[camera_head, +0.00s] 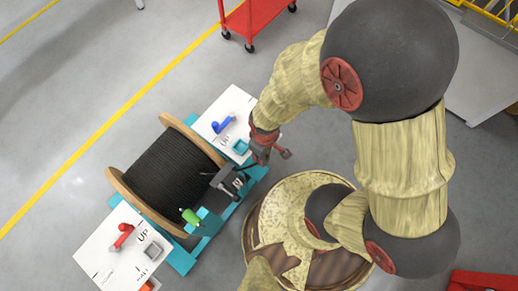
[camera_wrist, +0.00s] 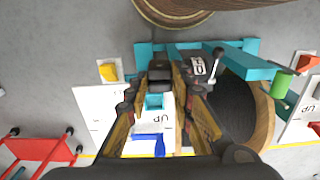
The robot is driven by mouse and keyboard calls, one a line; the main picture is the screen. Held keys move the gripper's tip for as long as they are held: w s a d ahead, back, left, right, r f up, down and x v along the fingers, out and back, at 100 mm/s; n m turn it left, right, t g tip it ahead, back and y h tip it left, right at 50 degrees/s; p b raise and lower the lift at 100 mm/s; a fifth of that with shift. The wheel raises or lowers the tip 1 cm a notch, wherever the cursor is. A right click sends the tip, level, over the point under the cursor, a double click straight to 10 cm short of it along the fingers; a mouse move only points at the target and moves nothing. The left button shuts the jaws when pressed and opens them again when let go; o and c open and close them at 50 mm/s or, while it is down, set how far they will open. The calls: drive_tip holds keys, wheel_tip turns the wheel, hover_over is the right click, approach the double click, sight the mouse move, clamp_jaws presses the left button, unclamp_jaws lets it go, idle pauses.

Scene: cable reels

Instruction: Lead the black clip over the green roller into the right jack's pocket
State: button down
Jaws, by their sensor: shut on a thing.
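My gripper (camera_wrist: 163,70) is shut on a dark block, which I take to be the black clip (camera_wrist: 160,73), between the fingertips in the wrist view. In the head view my gripper (camera_head: 262,154) is beside the right-hand white panel, and the clip cannot be told apart there. A teal open square pocket (camera_wrist: 154,102) shows just beyond the clip in the wrist view; in the head view the pocket (camera_head: 241,147) sits at the panel's edge, left of my gripper. The green roller (camera_head: 190,216) stands at the near end of the reel; it also shows at the wrist view's right (camera_wrist: 283,84).
The black cable reel (camera_head: 170,168) with wooden flanges lies in a teal frame (camera_head: 180,262). White panels carry a blue lever (camera_head: 222,124) and a red lever (camera_head: 123,234). A red cart (camera_head: 258,18) is at the back.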

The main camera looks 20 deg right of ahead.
idle(0.3)
drive_tip(key=shift+r+p, duration=2.25)
drive_tip(key=shift+r, duration=0.3)
